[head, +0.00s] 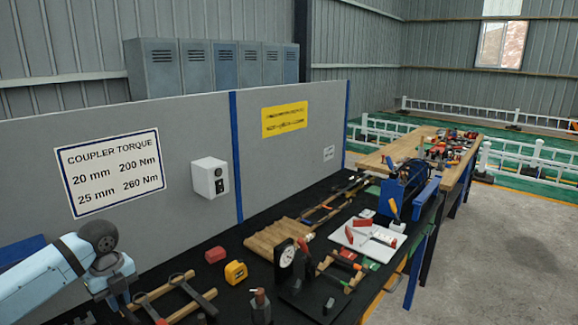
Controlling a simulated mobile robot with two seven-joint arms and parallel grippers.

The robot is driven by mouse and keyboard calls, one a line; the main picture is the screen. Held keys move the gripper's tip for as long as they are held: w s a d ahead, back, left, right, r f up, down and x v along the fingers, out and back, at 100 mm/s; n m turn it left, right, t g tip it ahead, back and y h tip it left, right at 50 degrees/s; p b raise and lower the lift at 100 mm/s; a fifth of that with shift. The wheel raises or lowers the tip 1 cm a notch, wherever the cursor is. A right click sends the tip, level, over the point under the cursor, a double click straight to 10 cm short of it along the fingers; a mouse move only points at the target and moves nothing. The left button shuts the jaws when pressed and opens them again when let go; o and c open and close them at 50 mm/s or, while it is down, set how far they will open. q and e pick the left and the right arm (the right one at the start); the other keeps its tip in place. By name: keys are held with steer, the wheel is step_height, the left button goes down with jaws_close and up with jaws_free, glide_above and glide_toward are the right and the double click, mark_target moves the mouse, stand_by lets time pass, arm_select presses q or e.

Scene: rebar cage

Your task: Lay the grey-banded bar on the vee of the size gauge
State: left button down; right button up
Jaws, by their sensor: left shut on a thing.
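My left gripper (120,299) is at the lower left, pointing down over the black bench top. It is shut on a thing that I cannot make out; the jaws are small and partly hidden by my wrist. I cannot pick out the grey band of the bar. A dial gauge with a white round face (286,257) stands upright on a dark base right of centre and looks like the size gauge. Its vee is too small to tell. The left gripper is well to the left of it, apart from it. My right gripper is not in view.
A wooden rack with black straps (180,282) lies just right of the left gripper. A slatted wooden board (277,238) lies behind. A grey partition backs the bench.

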arm_select(q)
steer(key=shift+s+d+r+n, duration=0.1)
steer(key=shift+s+d+n, duration=0.3)
steer(key=shift+n, duration=0.3)
steer(key=s+d+n+p, duration=0.1)
steer(key=s+d+n, duration=0.4)
steer(key=n, duration=0.7)
steer(key=s+d+n+p, duration=0.1)
steer(key=s+d+n, duration=0.5)
steer(key=n, duration=0.6)
steer(key=d, duration=0.2)
steer(key=shift+s+d+p, duration=0.2)
steer(key=shift+d+p, duration=0.1)
steer(key=shift+p, duration=0.05)
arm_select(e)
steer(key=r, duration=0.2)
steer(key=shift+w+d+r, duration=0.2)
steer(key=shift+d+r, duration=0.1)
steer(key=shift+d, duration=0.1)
